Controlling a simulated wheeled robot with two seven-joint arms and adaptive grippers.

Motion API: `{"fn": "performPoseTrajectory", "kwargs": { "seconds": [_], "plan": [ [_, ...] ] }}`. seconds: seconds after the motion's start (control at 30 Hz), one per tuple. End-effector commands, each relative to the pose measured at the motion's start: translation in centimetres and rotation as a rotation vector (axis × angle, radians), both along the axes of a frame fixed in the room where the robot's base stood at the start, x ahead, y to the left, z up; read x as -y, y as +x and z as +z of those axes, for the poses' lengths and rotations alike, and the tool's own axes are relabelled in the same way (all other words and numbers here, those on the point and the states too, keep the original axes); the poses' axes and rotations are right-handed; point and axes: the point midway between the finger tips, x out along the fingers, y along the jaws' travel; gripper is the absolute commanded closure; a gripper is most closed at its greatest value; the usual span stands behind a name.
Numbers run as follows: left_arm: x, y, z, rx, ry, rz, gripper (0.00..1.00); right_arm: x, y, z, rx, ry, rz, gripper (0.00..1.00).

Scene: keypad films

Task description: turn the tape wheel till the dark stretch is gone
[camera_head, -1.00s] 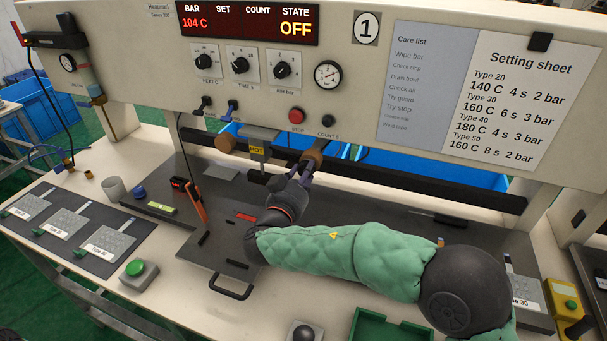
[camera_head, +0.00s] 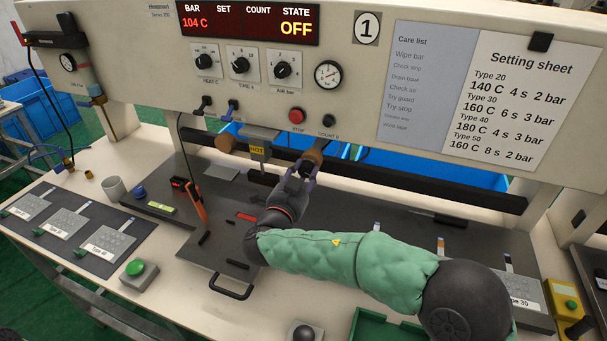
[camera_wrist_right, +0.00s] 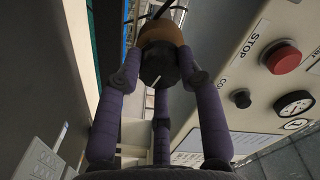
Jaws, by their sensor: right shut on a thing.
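The tape wheel shows as a brown roll (camera_head: 315,150) under the right part of the press panel, partly behind my gripper. In the right wrist view its dark round knob (camera_wrist_right: 158,66) has a white mark, and the orange-brown roll (camera_wrist_right: 163,33) is beyond it. My right gripper (camera_head: 303,168) is at the wheel, its purple fingers shut around the knob; the fingers also show in the wrist view (camera_wrist_right: 160,82). A second brown roll (camera_head: 226,142) sits left of the bar with a yellow HOT label (camera_head: 257,151). I cannot make out a dark stretch of tape. My left gripper is out of view.
The panel (camera_head: 190,80) with dials hangs just above the gripper; a red stop button (camera_head: 297,116) is close to it. A black plate with a handle (camera_head: 231,287) lies below the bar. A green button box (camera_head: 137,272) stands at front left.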

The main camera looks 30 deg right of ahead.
Motion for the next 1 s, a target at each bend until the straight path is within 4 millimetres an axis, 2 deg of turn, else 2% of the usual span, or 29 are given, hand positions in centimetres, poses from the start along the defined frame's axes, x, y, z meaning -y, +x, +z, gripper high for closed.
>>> {"fn": "performPoseTrajectory", "kwargs": {
  "seconds": [0.63,0.67,0.7,0.73,1.0],
  "plan": [
    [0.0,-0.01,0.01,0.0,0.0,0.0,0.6,0.11,-0.02,0.27,0.041,0.029,-0.003,0.95],
    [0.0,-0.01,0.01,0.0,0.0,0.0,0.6,0.11,-0.02,0.27,0.04,0.029,-0.003,0.54],
    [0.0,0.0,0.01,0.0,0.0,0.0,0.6,0.11,-0.02,0.27,0.04,0.029,-0.003,0.43],
    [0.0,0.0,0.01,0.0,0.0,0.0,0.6,0.11,-0.02,0.25,0.04,0.029,-0.003,0.39],
    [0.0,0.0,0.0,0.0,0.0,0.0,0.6,0.06,-0.02,0.11,0.037,0.029,-0.002,0.39]
  ]
}}
